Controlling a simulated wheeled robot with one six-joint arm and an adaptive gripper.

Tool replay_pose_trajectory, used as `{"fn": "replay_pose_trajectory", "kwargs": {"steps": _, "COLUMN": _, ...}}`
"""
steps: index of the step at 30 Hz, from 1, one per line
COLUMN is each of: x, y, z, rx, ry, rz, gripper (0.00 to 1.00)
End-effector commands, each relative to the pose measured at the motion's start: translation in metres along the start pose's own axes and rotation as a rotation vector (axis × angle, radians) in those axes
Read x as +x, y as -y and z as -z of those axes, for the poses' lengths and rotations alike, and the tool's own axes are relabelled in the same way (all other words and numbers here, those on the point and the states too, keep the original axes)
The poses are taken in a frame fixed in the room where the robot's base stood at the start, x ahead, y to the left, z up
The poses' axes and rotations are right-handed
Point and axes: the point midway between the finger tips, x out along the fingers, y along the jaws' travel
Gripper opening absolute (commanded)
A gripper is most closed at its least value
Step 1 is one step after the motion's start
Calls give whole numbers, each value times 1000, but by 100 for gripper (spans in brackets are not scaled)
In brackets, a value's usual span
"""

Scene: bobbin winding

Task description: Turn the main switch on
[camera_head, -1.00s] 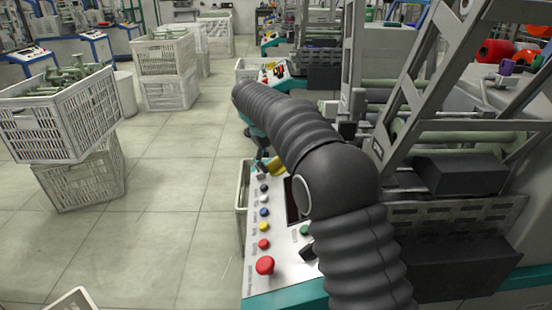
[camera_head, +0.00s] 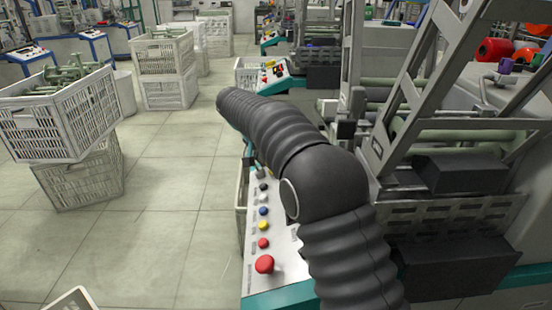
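The control panel (camera_head: 256,281) of the near machine runs up the middle of the view. It carries a column of round buttons, with a large red mushroom button (camera_head: 264,264) at the near end. The main switch cannot be made out; my dark ribbed arm covers the right side and far part of the panel.
The machine's slanted grey frame (camera_head: 425,75) and dark boxes (camera_head: 465,174) stand close on the right. Stacked white crates (camera_head: 62,122) with bobbins stand at left, and more crates (camera_head: 165,70) farther back. The tiled floor between is clear.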

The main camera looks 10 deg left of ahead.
Motion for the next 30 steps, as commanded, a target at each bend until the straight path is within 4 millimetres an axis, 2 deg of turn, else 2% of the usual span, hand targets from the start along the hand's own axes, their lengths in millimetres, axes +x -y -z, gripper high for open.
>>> {"fn": "replay_pose_trajectory", "kwargs": {"steps": 12, "x": 1, "y": 2, "z": -5, "rx": 171, "ry": 6, "rz": -42, "gripper": 54}}
{"fn": "replay_pose_trajectory", "kwargs": {"steps": 28, "x": 1, "y": 2, "z": -5, "rx": 195, "ry": 6, "rz": -48, "gripper": 54}}
{"fn": "replay_pose_trajectory", "kwargs": {"steps": 29, "x": 1, "y": 2, "z": -5, "rx": 194, "ry": 6, "rz": -47, "gripper": 94}}
{"fn": "replay_pose_trajectory", "kwargs": {"steps": 30, "x": 1, "y": 2, "z": -5, "rx": 194, "ry": 6, "rz": -47, "gripper": 100}}
